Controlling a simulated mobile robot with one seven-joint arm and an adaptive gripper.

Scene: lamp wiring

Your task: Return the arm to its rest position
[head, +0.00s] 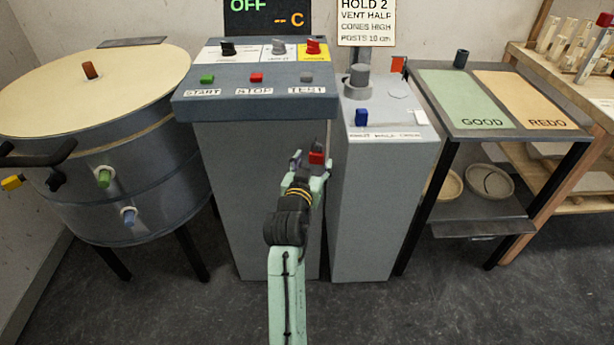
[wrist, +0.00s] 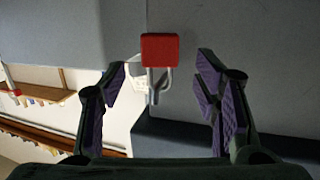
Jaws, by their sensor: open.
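My gripper (head: 312,163) is in front of the grey control cabinet (head: 240,200), at the end of my raised pale green arm. In the wrist view my gripper (wrist: 162,70) is open, with its purple-padded fingers spread wide. A small red block with a grey metal loop (wrist: 160,50) shows between the fingertips, with a gap on either side. The red block also shows at the gripper in the head view (head: 317,157). I cannot tell what it is fixed to.
A narrow grey pedestal (head: 375,215) stands just right of my gripper. A large round kiln-like drum (head: 110,190) is on the left. A stand with GOOD and REDO panels (head: 450,100) and a wooden shelf (head: 580,90) are on the right. Floor in front is clear.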

